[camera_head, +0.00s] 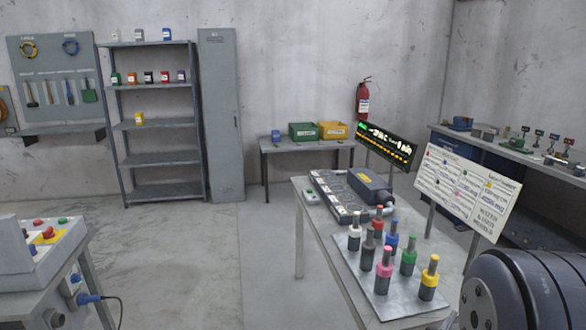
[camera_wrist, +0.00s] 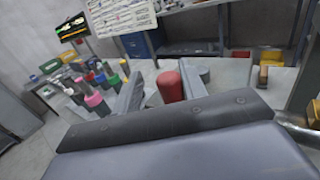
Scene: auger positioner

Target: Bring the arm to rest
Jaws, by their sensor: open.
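My gripper (camera_wrist: 166,82) shows in the wrist view, with its two grey fingers apart. A red rounded cylinder (camera_wrist: 171,88) shows in the gap between the fingers; I cannot tell whether it touches them or stands beyond. The gripper is not visible in the head view, where part of my dark arm fills the lower right corner.
A table holds a grey plate (camera_head: 392,296) with several colour-topped cylinders, which also show in the wrist view (camera_wrist: 93,102). Behind them are a black case (camera_head: 371,185), a lit display (camera_head: 388,146) and a white sign board (camera_head: 465,187). Open floor (camera_head: 215,270) lies left of the table.

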